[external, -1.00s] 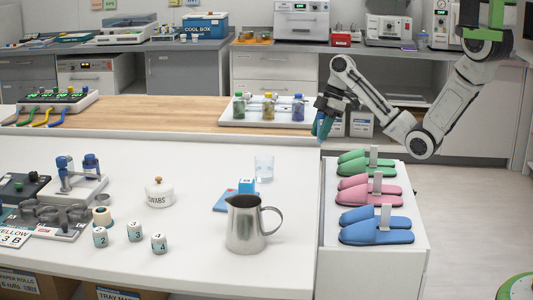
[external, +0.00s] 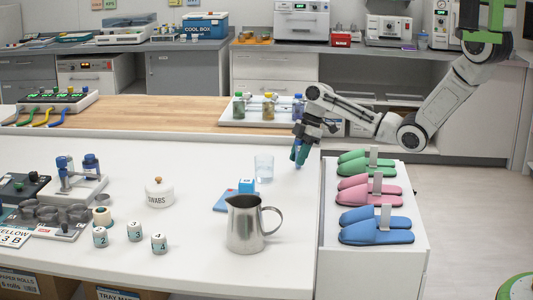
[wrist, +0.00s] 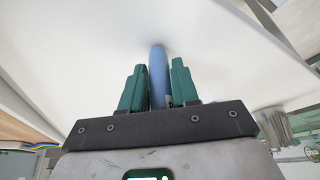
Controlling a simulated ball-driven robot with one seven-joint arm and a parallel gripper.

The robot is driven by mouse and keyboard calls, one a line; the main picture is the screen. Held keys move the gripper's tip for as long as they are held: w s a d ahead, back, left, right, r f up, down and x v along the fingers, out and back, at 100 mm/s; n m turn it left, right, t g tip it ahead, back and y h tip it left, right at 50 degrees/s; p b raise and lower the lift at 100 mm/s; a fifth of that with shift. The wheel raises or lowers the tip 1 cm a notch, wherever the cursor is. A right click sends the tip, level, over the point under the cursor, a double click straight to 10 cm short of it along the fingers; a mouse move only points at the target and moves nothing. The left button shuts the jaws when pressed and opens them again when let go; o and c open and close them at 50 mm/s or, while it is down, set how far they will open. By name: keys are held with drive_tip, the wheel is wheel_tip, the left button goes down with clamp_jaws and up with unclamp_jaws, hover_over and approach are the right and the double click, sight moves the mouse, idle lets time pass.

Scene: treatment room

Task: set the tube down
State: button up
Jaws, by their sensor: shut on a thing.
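The blue tube (wrist: 158,75) is between the two teal fingers of my gripper (wrist: 155,88) in the wrist view. My gripper (external: 300,150) is shut on it and points down over the white table (external: 330,120), near its right edge and to the right of the clear glass. In the external view the tube (external: 299,163) shows only as a small blue tip below the fingers. I cannot tell whether its lower end touches the table.
A clear glass (external: 264,168) and a steel jug (external: 245,225) stand left of my gripper. A white rack with several bottles (external: 268,107) is behind it. Slippers (external: 376,228) lie on a stand at the right. The table front of my gripper is bare.

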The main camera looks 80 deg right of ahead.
drive_tip(key=shift+f, duration=0.2)
drive_tip(key=o, duration=1)
drive_tip(key=shift+o, duration=0.2)
drive_tip(key=shift+r, duration=0.1)
drive_tip(key=v, duration=1.2)
drive_tip(key=shift+r, duration=0.15)
